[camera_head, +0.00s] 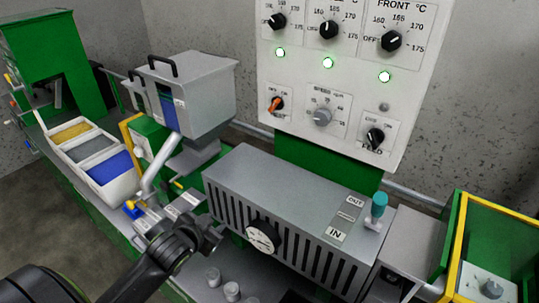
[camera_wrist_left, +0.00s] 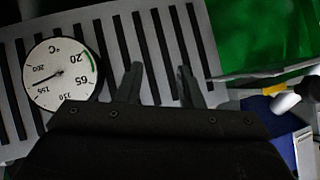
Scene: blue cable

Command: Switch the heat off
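A white control panel (camera_head: 345,75) on the back wall has three black temperature knobs on top: a left knob (camera_head: 277,21), a middle knob (camera_head: 328,30) and a right knob (camera_head: 391,40) labelled FRONT. Each has OFF and temperature marks; their exact settings are too small to read. A lit green lamp (camera_head: 328,63) sits under each. A round gauge (camera_head: 262,237) is on the grey vented housing (camera_head: 290,200); in the left wrist view its needle (camera_wrist_left: 50,80) points between 155 and 200. My left gripper (camera_head: 213,236) is left of the gauge, open and empty in the wrist view (camera_wrist_left: 158,82).
Below the lamps are an orange switch (camera_head: 277,104), a grey speed knob (camera_head: 322,117) and a black feed knob (camera_head: 374,138). A grey hopper (camera_head: 190,95) and a tray of coloured pellets (camera_head: 105,170) stand left. A teal-topped valve (camera_head: 378,205) rises from the housing's right end.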

